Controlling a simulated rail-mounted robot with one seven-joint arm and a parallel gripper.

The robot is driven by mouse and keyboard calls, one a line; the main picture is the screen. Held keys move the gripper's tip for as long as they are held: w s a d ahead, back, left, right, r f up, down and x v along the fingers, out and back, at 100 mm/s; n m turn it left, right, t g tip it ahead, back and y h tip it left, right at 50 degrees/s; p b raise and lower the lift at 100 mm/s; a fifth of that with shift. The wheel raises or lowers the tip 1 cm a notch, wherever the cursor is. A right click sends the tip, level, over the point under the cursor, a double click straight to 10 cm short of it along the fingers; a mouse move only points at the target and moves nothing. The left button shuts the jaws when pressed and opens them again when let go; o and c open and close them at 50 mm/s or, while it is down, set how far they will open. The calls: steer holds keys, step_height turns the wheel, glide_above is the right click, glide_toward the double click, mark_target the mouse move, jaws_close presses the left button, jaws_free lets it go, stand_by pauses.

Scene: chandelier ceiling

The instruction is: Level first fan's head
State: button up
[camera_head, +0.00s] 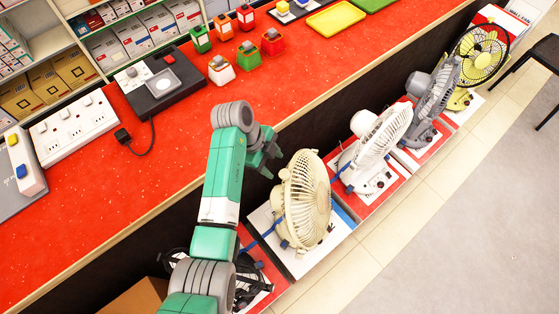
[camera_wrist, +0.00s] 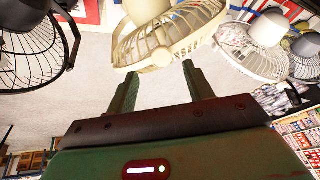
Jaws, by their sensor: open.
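Several fans stand in a row on low display boards beside the counter. The nearest, a black fan (camera_head: 252,284), is mostly hidden behind my arm; its wire cage shows at the left of the wrist view (camera_wrist: 38,60). The second, a cream fan (camera_head: 303,200), has its head tilted and its grille facing right. My gripper (camera_head: 271,162) is open and empty, at the upper left of the cream fan and apart from it in the head view. In the wrist view, the cream fan's grille (camera_wrist: 172,36) lies just beyond my open fingers (camera_wrist: 159,76).
A white fan (camera_head: 380,135), a grey fan (camera_head: 432,100) and a yellow-and-black fan (camera_head: 480,55) stand farther along. The red counter (camera_head: 80,215) runs close beside my arm, with switches and small coloured items on it. The floor (camera_head: 440,230) at right is clear.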

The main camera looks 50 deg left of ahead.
mark_target(283, 173)
steer(key=b+x, duration=0.1)
steer(key=x, duration=0.5)
steer(key=shift+w, duration=0.15)
steer(key=shift+c, duration=0.4)
